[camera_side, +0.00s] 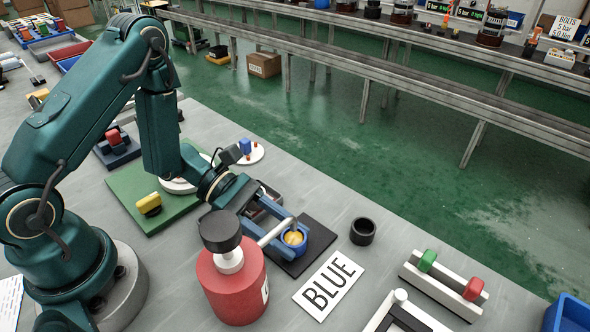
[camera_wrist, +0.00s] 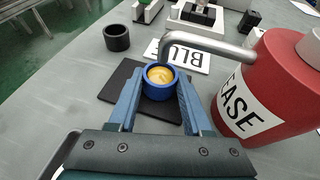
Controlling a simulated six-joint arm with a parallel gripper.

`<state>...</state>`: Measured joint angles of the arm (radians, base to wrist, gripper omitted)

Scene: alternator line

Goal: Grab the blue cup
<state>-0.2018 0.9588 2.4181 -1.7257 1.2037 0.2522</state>
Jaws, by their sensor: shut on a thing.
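The blue cup (camera_side: 294,240) is a small round cup with yellow-orange content inside. It stands on a black square mat (camera_side: 317,237) beside the red grease can. My gripper (camera_side: 289,234) reaches it from the left, with its blue fingers on either side of the cup. In the wrist view the cup (camera_wrist: 160,81) sits between the fingertips of my gripper (camera_wrist: 160,88), which is shut on it. The black mat (camera_wrist: 118,84) shows beneath it. The can's bent spout passes just above the cup's far side.
A red grease can (camera_side: 233,285) with a metal spout (camera_wrist: 205,42) stands close beside the cup. A card reading BLUE (camera_side: 329,285) and a black ring (camera_side: 363,231) lie nearby. A white holder (camera_side: 440,287) bears green and red parts. Bare table lies between the ring and the edge.

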